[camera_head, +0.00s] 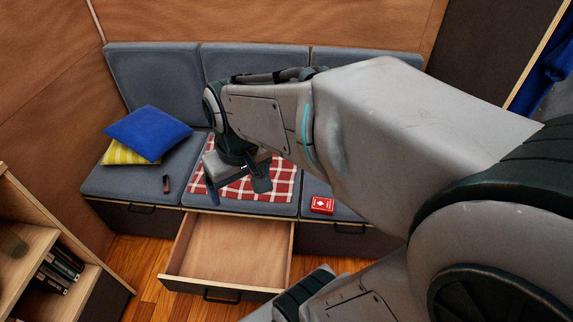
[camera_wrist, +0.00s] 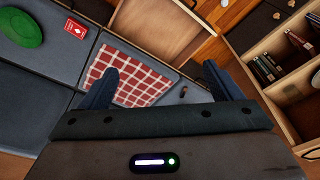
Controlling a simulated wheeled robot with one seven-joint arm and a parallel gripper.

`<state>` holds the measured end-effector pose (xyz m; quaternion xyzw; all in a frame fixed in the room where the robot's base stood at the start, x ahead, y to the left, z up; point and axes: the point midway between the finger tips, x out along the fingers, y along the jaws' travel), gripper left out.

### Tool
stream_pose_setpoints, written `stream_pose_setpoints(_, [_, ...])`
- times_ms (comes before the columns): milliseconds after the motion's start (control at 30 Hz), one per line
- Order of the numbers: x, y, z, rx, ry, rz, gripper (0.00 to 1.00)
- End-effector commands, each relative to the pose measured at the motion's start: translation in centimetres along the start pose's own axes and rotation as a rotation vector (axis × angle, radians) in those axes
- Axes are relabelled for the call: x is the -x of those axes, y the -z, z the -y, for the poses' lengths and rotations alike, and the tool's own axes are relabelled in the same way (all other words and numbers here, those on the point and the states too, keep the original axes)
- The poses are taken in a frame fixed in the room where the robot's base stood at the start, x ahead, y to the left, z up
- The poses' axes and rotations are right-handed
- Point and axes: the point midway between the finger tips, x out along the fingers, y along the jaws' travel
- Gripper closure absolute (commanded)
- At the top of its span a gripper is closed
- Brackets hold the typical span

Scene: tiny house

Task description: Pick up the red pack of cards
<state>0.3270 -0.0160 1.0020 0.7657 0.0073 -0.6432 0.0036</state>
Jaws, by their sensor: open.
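The red pack of cards (camera_head: 322,205) lies flat on the right-hand grey seat cushion, near its front edge, in the head view. It also shows at the upper left of the wrist view (camera_wrist: 76,28). My gripper (camera_wrist: 158,84) is open and empty, with its two fingers spread apart. In the head view my gripper (camera_head: 243,185) is above the red checked cloth on the middle cushion, to the left of the cards and apart from them.
The checked cloth (camera_head: 283,184) lies on the middle cushion. Below it an empty drawer (camera_head: 235,250) stands pulled out. Blue (camera_head: 148,133) and yellow (camera_head: 120,153) pillows and a small dark object (camera_head: 166,184) lie on the left cushion. A green round thing (camera_wrist: 22,28) lies beyond the cards. A bookshelf (camera_head: 25,245) stands at left.

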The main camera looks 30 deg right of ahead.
Motion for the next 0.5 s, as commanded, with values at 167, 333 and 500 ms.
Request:
stream_pose_setpoints(167, [-5.5,3.4,-3.3,0.037,-0.003,0.109,0.15])
stream_pose_setpoints(333, [-10.4,6.2,-6.9,0.078,-0.02,0.213,0.15])
stream_pose_setpoints(500, [-15.7,8.5,-10.8,0.124,-0.05,0.32,0.15])
